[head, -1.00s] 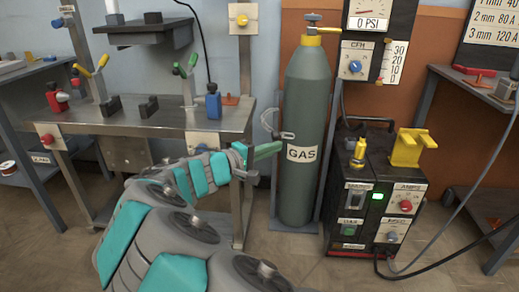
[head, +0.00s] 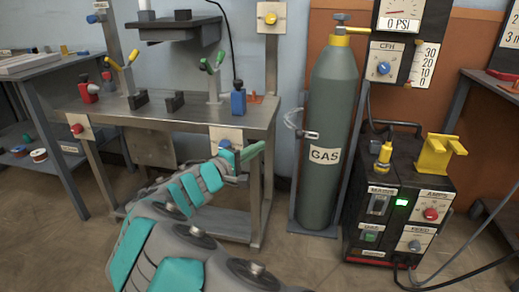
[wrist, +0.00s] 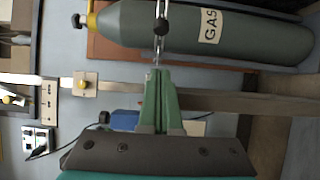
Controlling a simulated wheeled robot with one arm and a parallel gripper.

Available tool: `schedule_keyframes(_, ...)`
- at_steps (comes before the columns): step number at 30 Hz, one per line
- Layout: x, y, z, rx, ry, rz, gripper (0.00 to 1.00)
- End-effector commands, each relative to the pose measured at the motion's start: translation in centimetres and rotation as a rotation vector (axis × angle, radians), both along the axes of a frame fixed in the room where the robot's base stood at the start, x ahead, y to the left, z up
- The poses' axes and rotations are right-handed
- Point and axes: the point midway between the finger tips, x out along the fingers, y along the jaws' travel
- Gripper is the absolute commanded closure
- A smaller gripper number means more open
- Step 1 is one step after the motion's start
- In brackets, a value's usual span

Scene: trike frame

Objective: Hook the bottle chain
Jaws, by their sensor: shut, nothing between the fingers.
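The green gas bottle (head: 325,185) stands upright in a grey rack, labelled GAS. The pale chain (head: 292,119) hangs in a loop at the bottle's left side, with a short metal piece (head: 310,135) against the bottle's front left. In the wrist view a metal link with a dark knob (wrist: 160,27) lies over the bottle, just beyond my fingertips. I cannot tell whether it is hooked. My gripper (head: 261,147) is shut and empty, left of the bottle with a gap between. Its green fingers also show in the wrist view (wrist: 158,72), apart from the bottle.
A metal workbench (head: 190,115) with clamps stands on the left, its right leg close to my gripper. A welding machine (head: 400,205) stands right of the bottle. A gauge panel (head: 385,67) is above it.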

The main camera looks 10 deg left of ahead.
Motion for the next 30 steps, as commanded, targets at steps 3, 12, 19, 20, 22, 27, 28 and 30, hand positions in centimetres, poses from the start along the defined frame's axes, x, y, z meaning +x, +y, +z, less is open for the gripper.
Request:
schedule_keyframes(3,2.1,-1.4,-0.2,0.002,0.003,-0.004,1.00)
schedule_keyframes(12,6.5,-4.6,-0.1,-0.001,0.001,-0.002,1.00)
schedule_keyframes(19,7.1,-7.0,0.0,0.001,0.000,-0.001,1.00)
schedule_keyframes(20,7.1,-7.2,0.0,0.001,0.000,0.000,1.00)
schedule_keyframes(22,7.2,-7.5,0.0,0.001,0.001,0.000,1.00)
schedule_keyframes(27,7.2,-7.6,0.0,0.002,0.001,0.001,1.00)
schedule_keyframes(28,7.2,-7.6,0.0,0.002,0.001,0.001,1.00)
schedule_keyframes(30,7.2,-7.6,0.0,0.001,0.000,0.001,1.00)
